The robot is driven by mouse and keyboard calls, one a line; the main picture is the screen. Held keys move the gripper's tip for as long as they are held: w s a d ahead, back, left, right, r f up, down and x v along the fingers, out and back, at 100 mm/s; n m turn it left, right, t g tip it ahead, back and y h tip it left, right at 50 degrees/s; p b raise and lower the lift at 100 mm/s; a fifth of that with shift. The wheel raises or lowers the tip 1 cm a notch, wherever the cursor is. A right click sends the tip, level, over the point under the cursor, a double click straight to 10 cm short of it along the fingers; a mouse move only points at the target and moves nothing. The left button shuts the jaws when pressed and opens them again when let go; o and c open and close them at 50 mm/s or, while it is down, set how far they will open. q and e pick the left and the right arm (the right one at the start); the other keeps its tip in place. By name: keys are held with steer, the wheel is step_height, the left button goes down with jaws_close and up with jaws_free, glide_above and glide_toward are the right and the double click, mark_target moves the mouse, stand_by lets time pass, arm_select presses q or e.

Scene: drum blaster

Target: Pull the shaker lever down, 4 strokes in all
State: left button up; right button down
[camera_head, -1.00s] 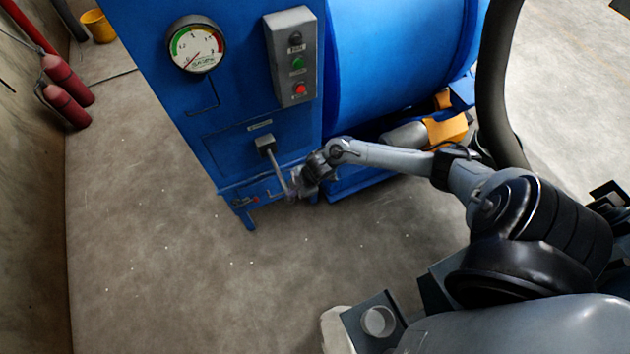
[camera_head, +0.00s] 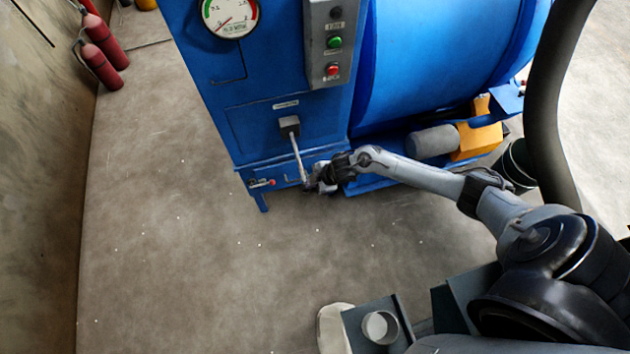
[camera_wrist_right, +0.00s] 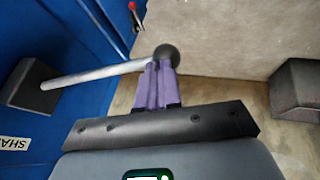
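The shaker lever (camera_head: 297,158) is a thin pale rod that slants down from a small dark box on the front of the blue machine. My right gripper (camera_head: 320,182) is at its lower end. In the right wrist view the lever (camera_wrist_right: 95,74) runs from a dark block at left to a dark ball knob (camera_wrist_right: 166,56). The purple fingers of my right gripper (camera_wrist_right: 155,82) are together, with their tips against or just under the knob. They do not visibly enclose it, and the exact contact is hard to tell. My left gripper is not in view.
The blue machine (camera_head: 235,85) carries a round gauge (camera_head: 230,14) and a grey button box (camera_head: 333,45). A blue drum (camera_head: 445,60) is to its right. Red extinguishers (camera_head: 104,42) stand by the left wall. The concrete floor (camera_head: 190,260) in front is clear.

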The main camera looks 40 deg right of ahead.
steer(key=shift+s+d+f, duration=0.15)
steer(key=shift+s+f, duration=0.35)
steer(key=shift+f, duration=0.25)
steer(key=w+r+p+v, duration=0.1)
steer(key=p+v, duration=0.5)
steer(key=v, duration=0.8)
steer(key=shift+w+a+r, duration=0.3)
steer(key=shift+w+r, duration=0.05)
steer(key=shift+r, duration=0.05)
steer(key=s+f+m+g+y, duration=0.1)
steer(key=s+f+g+y, duration=0.1)
steer(key=s+f+g, duration=0.3)
steer(key=w+d+r, duration=0.2)
steer(key=w+r, duration=0.3)
steer(key=r, duration=0.4)
steer(key=w+d+r+t, duration=0.1)
steer(key=w+d+r, duration=0.2)
steer(key=w+r, duration=0.2)
step_height(320, 180, up, 4)
steer(key=shift+w+f+m+y, duration=0.1)
steer(key=shift+w+m+y, duration=0.2)
steer(key=shift+w, duration=0.1)
